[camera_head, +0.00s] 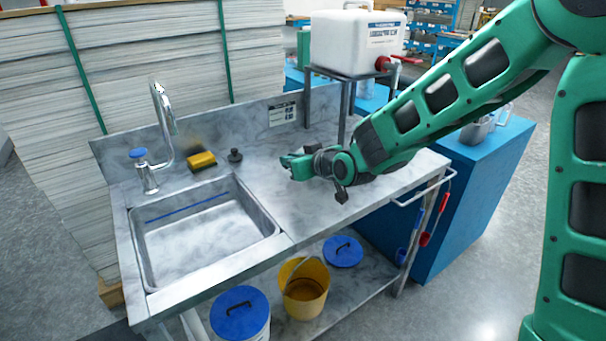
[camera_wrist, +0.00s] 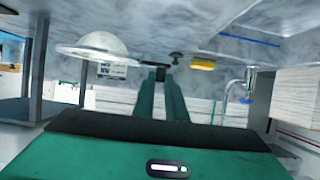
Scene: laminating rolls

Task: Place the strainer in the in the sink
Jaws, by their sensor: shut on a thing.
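In the wrist view, which is upside down, the strainer (camera_wrist: 90,45) shows as a pale, rounded bowl left of my fingers. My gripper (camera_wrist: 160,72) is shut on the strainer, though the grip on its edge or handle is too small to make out. In the head view my gripper (camera_head: 288,163) is above the counter, right of the sink, and I cannot clearly make out the strainer there. The steel sink (camera_head: 200,240) is an empty rectangular basin at the left of the counter.
A tap (camera_head: 160,130) with a blue knob, a yellow sponge (camera_head: 202,160) and a small black knobbed thing (camera_head: 235,155) stand behind the sink. A white tank (camera_head: 355,40) on a metal stand is behind my arm. The counter between gripper and sink is clear.

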